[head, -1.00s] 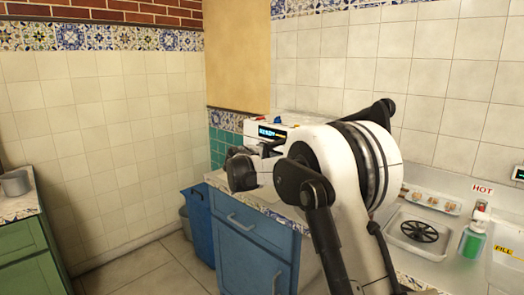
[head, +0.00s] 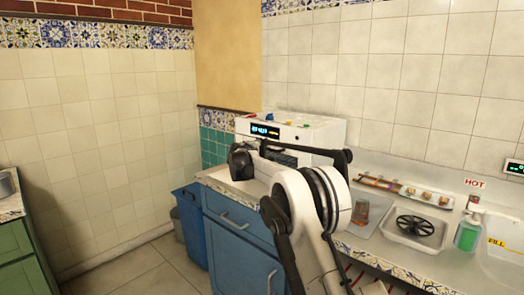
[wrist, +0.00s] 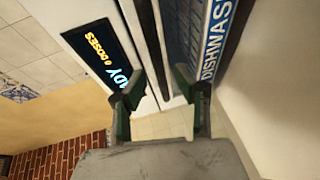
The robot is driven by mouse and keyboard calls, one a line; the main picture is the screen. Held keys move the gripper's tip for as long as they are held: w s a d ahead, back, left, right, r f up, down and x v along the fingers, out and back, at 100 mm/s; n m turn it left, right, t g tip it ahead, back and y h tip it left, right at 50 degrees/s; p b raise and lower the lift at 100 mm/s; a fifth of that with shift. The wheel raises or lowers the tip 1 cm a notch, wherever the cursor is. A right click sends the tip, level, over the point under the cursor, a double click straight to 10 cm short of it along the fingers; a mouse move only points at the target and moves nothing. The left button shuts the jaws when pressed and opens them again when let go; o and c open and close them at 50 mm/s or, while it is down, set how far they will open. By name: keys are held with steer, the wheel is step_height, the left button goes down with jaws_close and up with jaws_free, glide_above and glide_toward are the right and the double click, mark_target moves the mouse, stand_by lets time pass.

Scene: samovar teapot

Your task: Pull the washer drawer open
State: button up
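The washer (head: 318,131) is a white countertop machine with a lit display, standing on the counter against the tiled wall. In the wrist view its front (wrist: 128,22) fills the upper middle, turned sideways, with a display (wrist: 102,58) reading "READY 0 DOSES". A pale edge runs down the front between my fingers' lines; I cannot tell whether it is the drawer's lip. My gripper (head: 243,162) is at the washer's left front in the head view. In the wrist view its green-padded fingers (wrist: 164,92) are apart, with nothing visibly held between them. My arm hides part of the washer's lower front.
A blue "DISHWASH" label (wrist: 213,42) is close to the right finger. Right of the washer are a reddish glass (head: 360,213), a tray with a black wheel (head: 414,229), a green bottle (head: 468,234) and a sink. A blue cabinet (head: 240,245) and bin (head: 192,222) stand below left.

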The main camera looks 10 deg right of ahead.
steer(key=shift+x, duration=1.45)
jaws_close()
